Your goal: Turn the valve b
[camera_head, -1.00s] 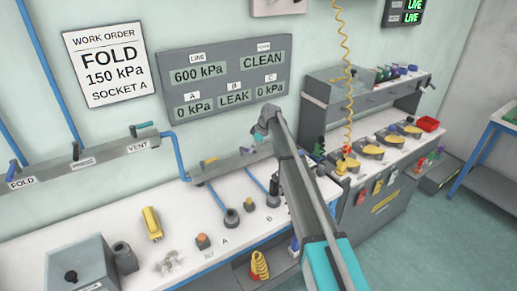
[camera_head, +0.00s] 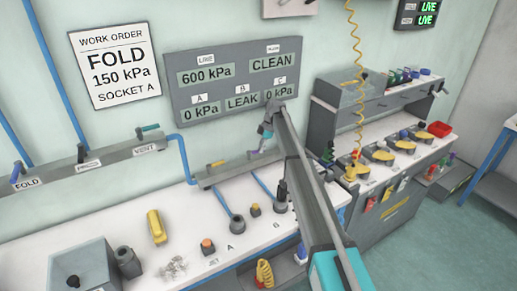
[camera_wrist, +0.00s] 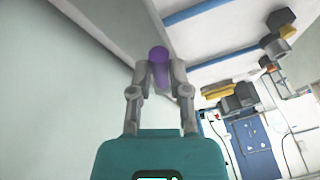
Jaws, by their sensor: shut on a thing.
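My gripper (camera_head: 265,133) is at the grey manifold (camera_head: 225,173) below the wall panel. In the wrist view, the fingers (camera_wrist: 159,70) are shut on a purple valve handle (camera_wrist: 158,54). In the head view, a bit of the purple handle (camera_head: 262,148) shows just under the gripper. I take this for valve b, but no letter on it is readable. A yellow valve handle (camera_head: 216,163) sits to its left on the same manifold. My arm hides the manifold's right end.
The wall panel (camera_head: 240,85) reads 600 kPa, CLEAN, A 0 kPa, B LEAK, C 0 kPa. A left manifold (camera_head: 110,163) carries FOLD, PRESS and VENT valves. Dark sockets (camera_head: 237,225) and a yellow tool (camera_head: 156,227) stand on the white bench. A grey cabinet (camera_head: 340,107) is at right.

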